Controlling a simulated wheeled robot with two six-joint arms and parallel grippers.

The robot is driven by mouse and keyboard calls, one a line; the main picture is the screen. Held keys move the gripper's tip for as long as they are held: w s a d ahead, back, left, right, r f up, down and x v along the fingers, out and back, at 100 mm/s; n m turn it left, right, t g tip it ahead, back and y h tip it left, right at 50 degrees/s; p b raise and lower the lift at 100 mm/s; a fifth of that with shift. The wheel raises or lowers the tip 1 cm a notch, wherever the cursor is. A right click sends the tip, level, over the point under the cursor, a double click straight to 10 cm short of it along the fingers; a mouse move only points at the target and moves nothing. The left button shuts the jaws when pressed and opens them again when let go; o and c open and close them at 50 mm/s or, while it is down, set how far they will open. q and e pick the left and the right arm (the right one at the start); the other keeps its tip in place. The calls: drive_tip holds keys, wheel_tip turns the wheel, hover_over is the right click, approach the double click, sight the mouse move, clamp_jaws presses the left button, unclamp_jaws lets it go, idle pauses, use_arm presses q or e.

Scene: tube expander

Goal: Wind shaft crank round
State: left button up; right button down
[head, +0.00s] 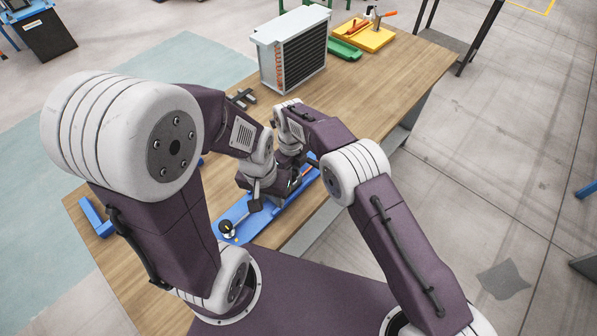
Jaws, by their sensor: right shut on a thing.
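A long blue base plate (238,218) lies along the table's near edge, running from lower left to upper right. A round black-and-white part (228,230) with a small yellow mark sits at its lower left end. My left gripper (255,204) points down over the plate's middle; its fingers are dark and I cannot tell how far apart they are. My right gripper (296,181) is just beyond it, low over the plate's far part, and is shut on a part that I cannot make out. The shaft crank cannot be told apart among the grippers and arms.
A white finned box (274,58) stands at the table's back. Beside it are a green tray (344,52) and a yellow tray (372,38) with tools. A blue bracket (95,216) lies at the left edge. Grey metal pieces (243,97) lie behind my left arm. The right tabletop (390,85) is clear.

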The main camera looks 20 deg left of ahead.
drive_tip(key=shift+a, duration=0.1)
idle(0.3)
drive_tip(key=c, duration=1.2)
unclamp_jaws()
drive_tip(key=shift+r, duration=0.3)
wheel_tip(320, 180, up, 9)
drive_tip(key=shift+f+b, duration=0.2)
drive_tip(key=shift+b, duration=0.65)
drive_tip(key=shift+w, duration=0.1)
